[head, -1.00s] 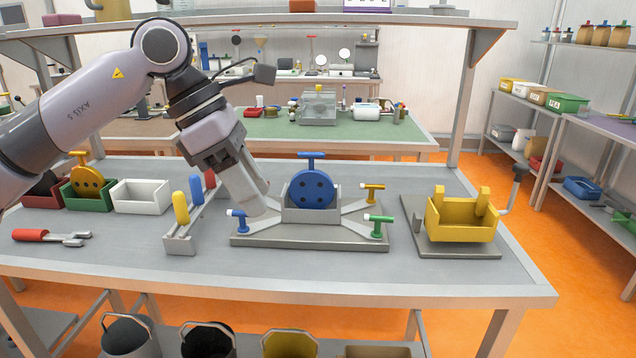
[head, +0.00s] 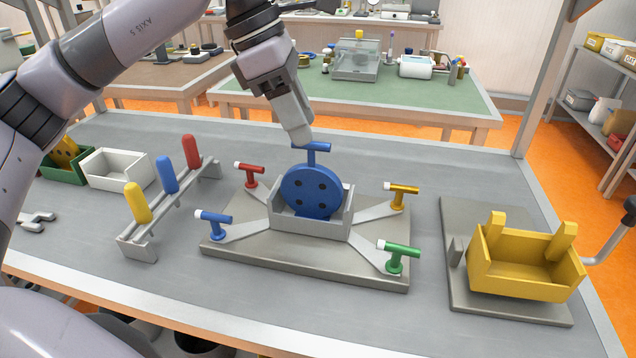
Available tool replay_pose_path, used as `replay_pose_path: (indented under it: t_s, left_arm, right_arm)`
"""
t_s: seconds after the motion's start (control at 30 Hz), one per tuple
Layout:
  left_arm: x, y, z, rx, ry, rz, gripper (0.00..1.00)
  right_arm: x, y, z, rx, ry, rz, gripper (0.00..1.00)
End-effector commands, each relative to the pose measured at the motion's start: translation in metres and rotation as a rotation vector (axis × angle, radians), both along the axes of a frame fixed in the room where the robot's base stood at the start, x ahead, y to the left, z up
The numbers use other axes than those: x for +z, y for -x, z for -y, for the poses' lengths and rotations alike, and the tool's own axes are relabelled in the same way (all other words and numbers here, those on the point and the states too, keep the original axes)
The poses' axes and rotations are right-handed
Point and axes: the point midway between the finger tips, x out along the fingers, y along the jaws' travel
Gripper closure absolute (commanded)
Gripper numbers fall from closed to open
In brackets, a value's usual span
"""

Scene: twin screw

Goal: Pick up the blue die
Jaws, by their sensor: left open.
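The blue die (head: 311,192) is a round blue disc with dark holes and a T-shaped handle (head: 311,148) on top. It stands upright in a grey holder (head: 308,222) at the centre of a grey base plate (head: 228,248). My left gripper (head: 300,138) points down at the T-handle from above and behind, with its fingertips at or very near the handle's left part. I cannot tell whether they touch it. The gripper is open. My right gripper is not in view.
Red (head: 250,174), blue (head: 214,223), yellow (head: 402,195) and green (head: 397,255) T-handled pins surround the holder. A rack (head: 160,225) with coloured handles stands left. A yellow open box (head: 520,275) sits right. A white bin (head: 118,170) is at the back left.

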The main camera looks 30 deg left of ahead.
Motion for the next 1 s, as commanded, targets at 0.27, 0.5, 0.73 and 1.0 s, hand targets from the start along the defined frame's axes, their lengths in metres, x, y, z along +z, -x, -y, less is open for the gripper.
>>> replay_pose_path:
  t_s: [0.27, 0.5, 0.73, 1.0]
  left_arm:
    - [-0.037, -0.009, 0.006, 0.000, -0.001, -0.004, 0.53]
    - [-0.054, -0.012, 0.013, 0.001, 0.001, -0.001, 0.53]
    - [-0.054, -0.012, 0.013, 0.001, 0.001, -0.001, 0.72]
    - [-0.054, -0.012, 0.013, 0.002, 0.001, 0.000, 1.00]
  right_arm:
    - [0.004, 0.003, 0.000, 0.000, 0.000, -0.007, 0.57]
    - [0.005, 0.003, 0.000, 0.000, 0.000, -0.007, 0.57]
    - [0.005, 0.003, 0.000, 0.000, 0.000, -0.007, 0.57]
    - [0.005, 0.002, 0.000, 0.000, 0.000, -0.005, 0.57]
